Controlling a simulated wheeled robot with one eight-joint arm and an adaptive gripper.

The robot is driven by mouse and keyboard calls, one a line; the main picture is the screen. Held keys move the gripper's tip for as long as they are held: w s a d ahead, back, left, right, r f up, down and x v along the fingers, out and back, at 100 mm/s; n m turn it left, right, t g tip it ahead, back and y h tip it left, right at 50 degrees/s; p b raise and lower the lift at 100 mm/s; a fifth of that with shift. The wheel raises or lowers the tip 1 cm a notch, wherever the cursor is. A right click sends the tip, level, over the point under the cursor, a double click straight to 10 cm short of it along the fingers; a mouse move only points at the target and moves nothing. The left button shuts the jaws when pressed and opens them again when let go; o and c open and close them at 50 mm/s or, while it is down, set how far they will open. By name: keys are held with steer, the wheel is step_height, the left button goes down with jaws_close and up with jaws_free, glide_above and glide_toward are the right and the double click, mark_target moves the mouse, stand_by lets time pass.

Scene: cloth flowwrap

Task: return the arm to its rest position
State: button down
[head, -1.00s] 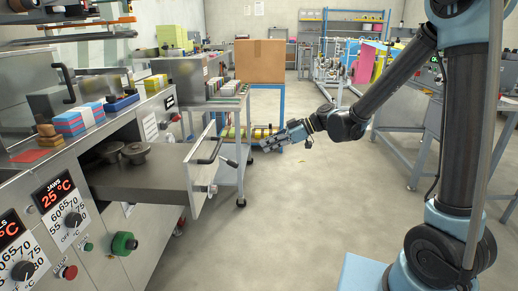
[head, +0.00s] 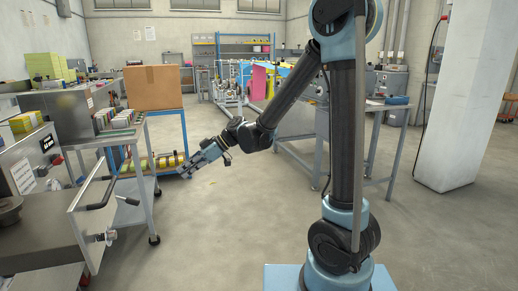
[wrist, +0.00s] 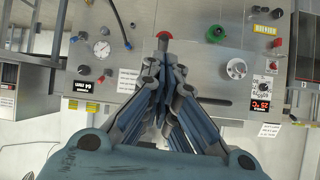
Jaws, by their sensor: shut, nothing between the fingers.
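My gripper (head: 185,173) is at the end of my arm, left of the picture's middle in the head view. It hangs in the air, pointing down and left, apart from the open drawer's handle. In the wrist view my gripper (wrist: 163,68) shows with its fingers brought together and nothing between them. My arm (head: 285,98) reaches from its column on the right, up and over, then down to the left. A front panel with knobs (wrist: 205,65) lies beyond the fingertips in the wrist view.
A workbench (head: 380,105) is behind my arm, and a white pillar (head: 460,100) stands at right. The floor between is clear.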

steer(key=w+d+m+t+h, duration=0.1)
steer(key=d+m+t+h, duration=0.3)
steer(key=d, duration=1)
steer(key=s+d+f+m+h, duration=0.2)
steer(key=s+d+m, duration=0.2)
steer(key=d, duration=0.7)
steer(key=s+d+f+m+t+h, duration=0.1)
steer(key=s+d+f+m+h, duration=0.1)
steer(key=d+m, duration=0.5)
steer(key=s+d+f+m+h, duration=0.2)
steer(key=s+d+f+m, duration=0.2)
steer(key=d, duration=1.2)
steer(key=s+m, duration=0.1)
steer(key=s, duration=0.2)
steer(key=shift+d+t+h, duration=0.3)
steer(key=shift+t+h, duration=0.1)
steer(key=shift+s, duration=0.1)
